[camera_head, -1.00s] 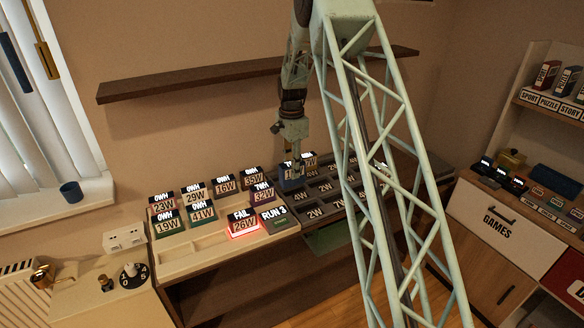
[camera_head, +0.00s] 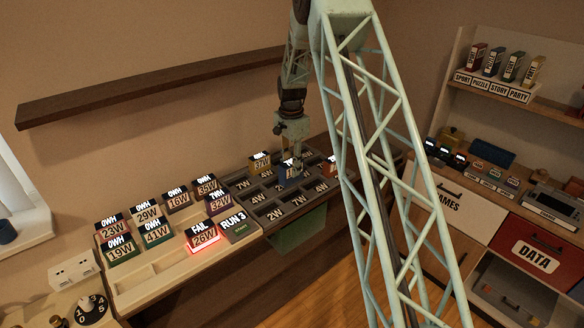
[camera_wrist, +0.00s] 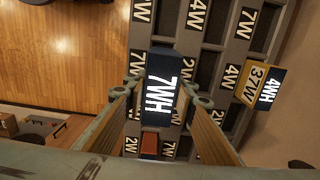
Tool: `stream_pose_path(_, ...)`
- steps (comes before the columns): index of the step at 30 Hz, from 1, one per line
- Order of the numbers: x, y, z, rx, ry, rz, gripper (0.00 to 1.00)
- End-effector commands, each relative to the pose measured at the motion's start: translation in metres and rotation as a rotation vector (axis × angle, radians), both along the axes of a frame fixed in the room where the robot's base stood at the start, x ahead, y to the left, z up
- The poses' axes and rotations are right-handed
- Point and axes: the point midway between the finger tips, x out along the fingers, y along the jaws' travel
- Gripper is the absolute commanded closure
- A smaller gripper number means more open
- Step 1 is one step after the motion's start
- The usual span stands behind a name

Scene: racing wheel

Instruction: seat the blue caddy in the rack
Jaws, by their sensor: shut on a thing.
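My gripper (camera_head: 291,162) is shut on the blue caddy (camera_head: 290,173), over the dark grey rack (camera_head: 268,229). In the wrist view the blue caddy (camera_wrist: 160,72) shows a 7WH label on top, between the two fingers of my gripper (camera_wrist: 162,97). Rack compartments labelled 7W, 4W and 2W lie below and around it. The caddy covers the spot under it, so I cannot tell which compartment it is over or whether it touches the rack.
A yellow caddy (camera_head: 259,161) marked 37W sits in the rack; it also shows in the wrist view (camera_wrist: 258,82). A red-orange caddy (camera_head: 331,166) is right of my gripper.

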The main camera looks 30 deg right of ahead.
Motion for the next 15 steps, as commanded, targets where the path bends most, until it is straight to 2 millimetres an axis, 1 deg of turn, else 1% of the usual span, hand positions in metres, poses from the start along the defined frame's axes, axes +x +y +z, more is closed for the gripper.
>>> stream_pose_path(9,0.0002,-0.0001,0.0007,0.000,0.000,0.000,0.92)
stream_pose_path(15,0.0001,-0.0001,-0.0035,0.000,0.000,-0.001,0.92)
